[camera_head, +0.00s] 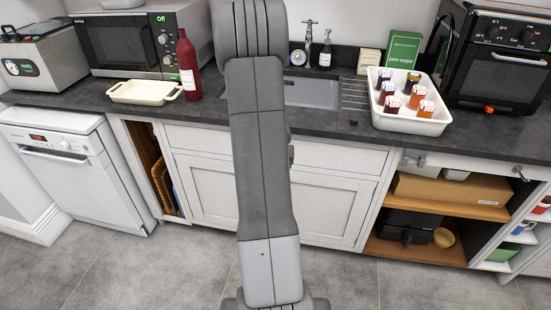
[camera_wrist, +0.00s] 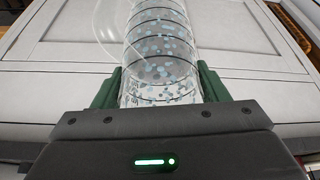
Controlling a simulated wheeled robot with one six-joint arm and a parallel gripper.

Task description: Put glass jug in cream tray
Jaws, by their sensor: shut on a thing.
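In the wrist view my gripper (camera_wrist: 160,92) is shut on the glass jug (camera_wrist: 162,45), a clear cylinder with dark rings and pale blue dots. Its green fingers press on both sides of the jug, and a clear curved handle shows at its left. The jug's far end is cut off by the top of the picture. In the head view the cream tray (camera_head: 145,103) stands on the dark counter at the left, and it looks empty. My arm crosses the middle of the head view; my gripper and the jug do not show there.
A red bottle (camera_head: 187,65) stands right beside the cream tray, with a microwave (camera_head: 130,42) behind. A white tray (camera_head: 408,123) with several jars stands on the counter (camera_head: 345,135) at the right, near a black oven (camera_head: 495,62). White cupboard doors (camera_head: 330,206) lie below; the floor is clear.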

